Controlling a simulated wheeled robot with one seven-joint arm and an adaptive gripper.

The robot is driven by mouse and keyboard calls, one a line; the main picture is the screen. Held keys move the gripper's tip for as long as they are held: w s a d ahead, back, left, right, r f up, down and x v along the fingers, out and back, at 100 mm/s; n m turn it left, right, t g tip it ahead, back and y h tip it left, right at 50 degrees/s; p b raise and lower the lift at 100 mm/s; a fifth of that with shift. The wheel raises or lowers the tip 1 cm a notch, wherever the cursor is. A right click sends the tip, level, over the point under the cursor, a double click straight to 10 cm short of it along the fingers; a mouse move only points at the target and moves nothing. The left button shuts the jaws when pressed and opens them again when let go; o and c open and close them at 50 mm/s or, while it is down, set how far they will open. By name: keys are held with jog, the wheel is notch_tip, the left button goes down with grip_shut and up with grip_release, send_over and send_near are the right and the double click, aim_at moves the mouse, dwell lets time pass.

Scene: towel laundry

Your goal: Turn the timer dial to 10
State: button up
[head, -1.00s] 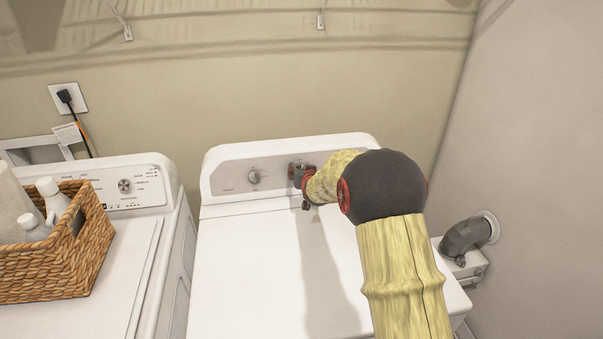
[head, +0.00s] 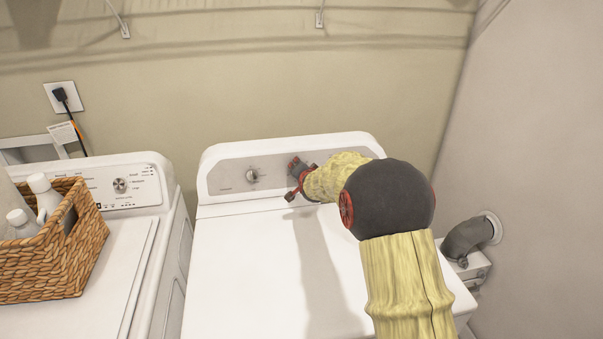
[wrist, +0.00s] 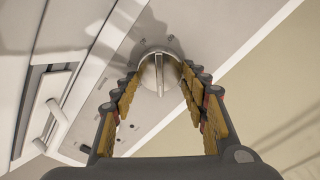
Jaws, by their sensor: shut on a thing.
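The white machine (head: 265,265) on the right has a grey control panel (head: 226,180) along its back. A small silver knob (head: 252,176) shows on the panel's left part. My gripper (head: 297,166) is at the panel to the right of that knob and hides what it holds there in the head view. In the wrist view, a round silver dial (wrist: 158,70) with a raised ridge sits between the fingertips of my gripper (wrist: 160,82), which is shut on it. The markings around this dial are too small to read.
A second white machine (head: 85,270) stands on the left with its own dial (head: 121,186). A wicker basket (head: 60,258) with white bottles (head: 42,193) sits on it. A grey duct elbow (head: 467,238) is by the right wall. The right machine's top is clear.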

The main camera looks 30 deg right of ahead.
dwell(0.5)
jog(key=o, duration=1.1)
jog(key=shift+s, duration=0.1)
jog(key=v, duration=1.1)
jog(key=shift+s+a, duration=0.15)
jog(key=shift+s, duration=0.2)
